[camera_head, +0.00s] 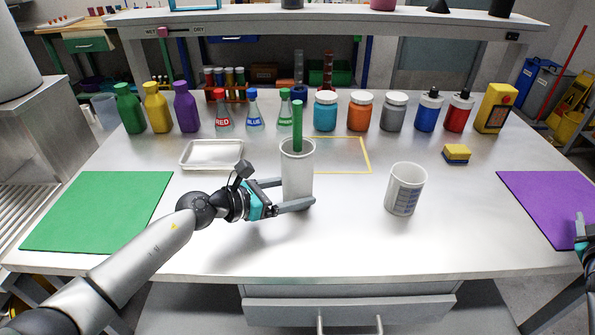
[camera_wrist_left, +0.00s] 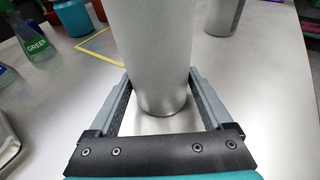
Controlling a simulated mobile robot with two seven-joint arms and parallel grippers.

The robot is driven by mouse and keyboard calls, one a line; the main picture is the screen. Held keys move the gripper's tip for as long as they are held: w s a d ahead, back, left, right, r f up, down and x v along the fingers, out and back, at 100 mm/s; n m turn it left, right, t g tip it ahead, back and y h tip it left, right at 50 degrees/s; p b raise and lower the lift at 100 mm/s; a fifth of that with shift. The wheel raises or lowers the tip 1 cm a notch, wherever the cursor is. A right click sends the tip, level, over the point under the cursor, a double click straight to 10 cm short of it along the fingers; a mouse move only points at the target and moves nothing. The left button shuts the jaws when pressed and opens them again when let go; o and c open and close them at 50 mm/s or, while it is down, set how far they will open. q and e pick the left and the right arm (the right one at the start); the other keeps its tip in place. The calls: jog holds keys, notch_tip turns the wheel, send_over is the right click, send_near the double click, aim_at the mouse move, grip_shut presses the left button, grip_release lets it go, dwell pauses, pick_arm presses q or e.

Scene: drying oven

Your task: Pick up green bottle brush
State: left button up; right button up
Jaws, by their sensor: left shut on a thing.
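A green rod-like handle (camera_head: 298,126), which looks like the green bottle brush, stands upright in a tall grey-white cylindrical holder (camera_head: 298,165). Its lower part is hidden inside the holder. My left gripper (camera_head: 296,194) has its fingers on both sides of the holder's lower part and is shut on it; it is not on the green handle. The left wrist view shows the holder (camera_wrist_left: 150,50) between the two fingers, its base at or very near the tabletop. My right gripper (camera_head: 582,226) shows only partly at the right edge; its jaw state is unclear.
A white beaker (camera_head: 405,188) stands right of the holder. A metal tray (camera_head: 212,147) lies to the left. Bottles, flasks and jars, such as a teal-bodied jar (camera_head: 325,113), line the back. A green mat (camera_head: 100,210) and purple mat (camera_head: 555,205) flank clear front space.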

jog(key=w+a+r+n+t+y, duration=0.1)
jog(key=w+a, duration=0.1)
jog(key=a, duration=0.4)
jog(key=w+a+r+n+t+y, duration=0.1)
jog(key=w+a+n+y, duration=0.1)
jog(key=a, duration=0.4)
jog(key=w+a+r+n+t+y, duration=0.1)
jog(key=w+a, duration=0.3)
jog(key=a, duration=0.3)
jog(key=shift+w+r+n+t, duration=0.2)
jog(key=shift+r+n+t, duration=0.1)
jog(key=shift+r+t, duration=0.1)
jog(key=w+a+r+n+t+y, duration=0.1)
jog(key=a+r+n+y, duration=0.15)
jog(key=a, duration=0.65)
jog(key=a+r+n+t+y, duration=0.1)
jog(key=a+r+t+y, duration=0.2)
jog(key=a, duration=0.6)
jog(key=m+g+y, duration=0.2)
jog(key=m+g, duration=0.1)
jog(key=m, duration=0.6)
send_near(298, 111)
jog(key=shift+w+a+f, duration=0.1)
jog(key=shift+w+a, duration=0.1)
jog(key=shift+w, duration=2.5)
jog(key=shift+w+a, duration=0.15)
jog(key=shift+w, duration=2.55)
grip_shut()
